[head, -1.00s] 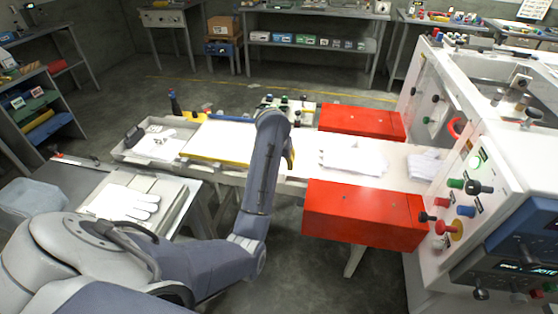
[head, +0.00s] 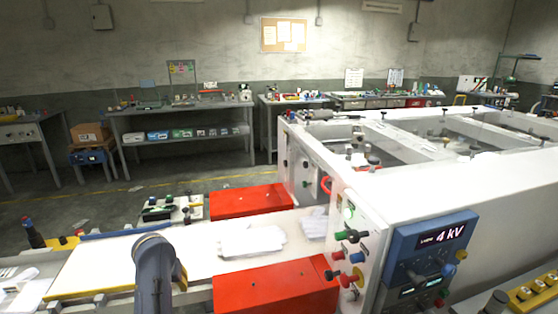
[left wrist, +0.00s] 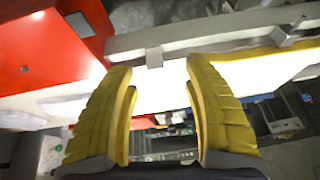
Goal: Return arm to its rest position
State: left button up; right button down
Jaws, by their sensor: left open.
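My left arm (head: 153,268) rises from the bottom edge of the head view, over the white belt. A bit of my yellow left gripper (head: 181,276) shows beside its dark link; most of the gripper is hidden. In the left wrist view the two yellow fingers (left wrist: 163,75) stand apart with nothing between them, above the bright white belt surface (left wrist: 165,88). A white glove (head: 252,240) lies flat on the belt between two red blocks, apart from my gripper. Another white glove (head: 313,223) lies at the machine's entrance. My right gripper is not in view.
A red block (head: 250,201) stands on the far side of the belt and another red block (head: 275,288) on the near side. The white machine (head: 345,190) with knobs and a blue "4 kV" panel (head: 432,248) fills the right. Workbenches line the wall.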

pick_arm(q)
jog(key=s+d+f+m+y, duration=0.1)
jog(key=s+f+m, duration=0.1)
jog(key=s+f, duration=0.45)
jog(key=s+d+f+m+y, duration=0.1)
jog(key=s+f+m, duration=0.2)
jog(key=s, duration=0.7)
jog(key=s+d+r+m+t, duration=0.1)
jog(key=s+d+m+t, duration=0.15)
jog(key=s, duration=0.45)
jog(key=s+d+r+m+t, duration=0.1)
jog(key=s+d+m, duration=0.2)
jog(key=s, duration=0.3)
jog(key=s+d+f+g+h, duration=0.1)
jog(key=s+d+f+g, duration=0.15)
jog(key=f, duration=1.45)
jog(key=s+d+f+g+h, duration=0.1)
jog(key=s+d+f+h, duration=0.15)
jog(key=f, duration=1.45)
jog(key=s+f+n+g, duration=0.2)
jog(key=s+f+n, duration=0.1)
jog(key=s+f, duration=1.5)
jog(key=shift+s+f+g+h, duration=0.15)
jog(key=shift+s+g+h, duration=0.25)
jog(key=shift+s, duration=0.6)
jog(key=shift+d, duration=0.15)
